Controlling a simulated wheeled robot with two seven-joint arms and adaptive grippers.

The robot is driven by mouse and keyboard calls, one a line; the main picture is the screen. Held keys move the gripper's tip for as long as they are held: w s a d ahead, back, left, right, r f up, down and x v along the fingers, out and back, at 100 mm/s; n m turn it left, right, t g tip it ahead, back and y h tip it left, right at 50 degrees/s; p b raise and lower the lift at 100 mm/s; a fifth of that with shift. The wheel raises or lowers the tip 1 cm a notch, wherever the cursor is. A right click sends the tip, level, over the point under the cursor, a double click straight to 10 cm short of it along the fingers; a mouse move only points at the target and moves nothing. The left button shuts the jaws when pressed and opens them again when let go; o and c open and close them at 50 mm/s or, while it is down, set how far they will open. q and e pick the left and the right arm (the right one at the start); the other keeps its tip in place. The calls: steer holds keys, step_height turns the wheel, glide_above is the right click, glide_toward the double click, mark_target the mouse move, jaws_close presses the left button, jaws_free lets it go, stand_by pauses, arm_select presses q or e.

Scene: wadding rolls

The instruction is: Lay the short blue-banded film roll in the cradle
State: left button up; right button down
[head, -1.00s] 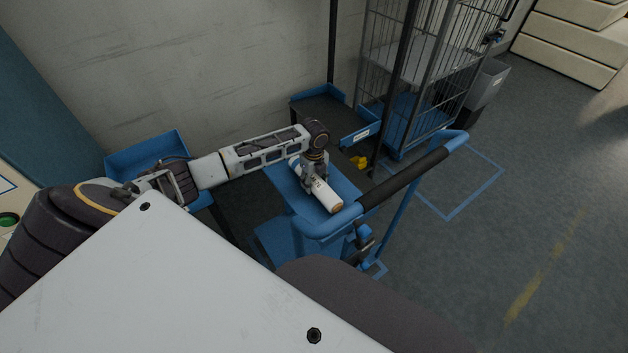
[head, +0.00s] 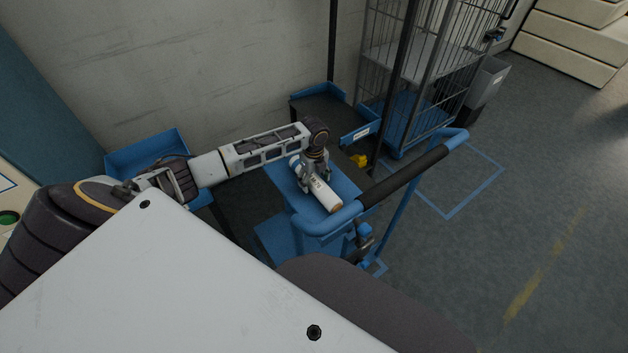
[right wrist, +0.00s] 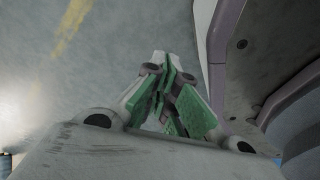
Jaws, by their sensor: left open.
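The film roll (head: 326,197) is a white cylinder with a tan near end. It lies slantwise on the top of the blue cart (head: 349,186) in the head view, and a bluish patch shows at its far end. My left gripper (head: 315,182) points down over the middle of the roll, with its fingers spread around it. The gripper hides part of the roll. I cannot make out a separate cradle under or beside the roll. My right gripper (right wrist: 166,85) shows in the right wrist view, its green-padded fingers together with nothing seen between them.
The cart's black-gripped handle (head: 405,182) rises at the near right of the roll. A wire cage trolley (head: 425,70) stands behind. A blue bin (head: 147,156) is at the left by the wall. Floor to the right is open.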

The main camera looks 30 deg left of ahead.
mark_target(314, 177)
arm_select(q)
step_height(314, 177, up, 4)
step_height(314, 177, up, 9)
steer(key=p, duration=0.1)
steer(key=shift+f+p, duration=0.15)
steer(key=shift+p, duration=0.2)
arm_select(e)
steer(key=shift+s+d+f, duration=0.15)
steer(key=shift+s+d, duration=0.65)
steer(key=shift+s, duration=0.25)
steer(key=shift+w, duration=0.15)
steer(key=shift+a, duration=0.1)
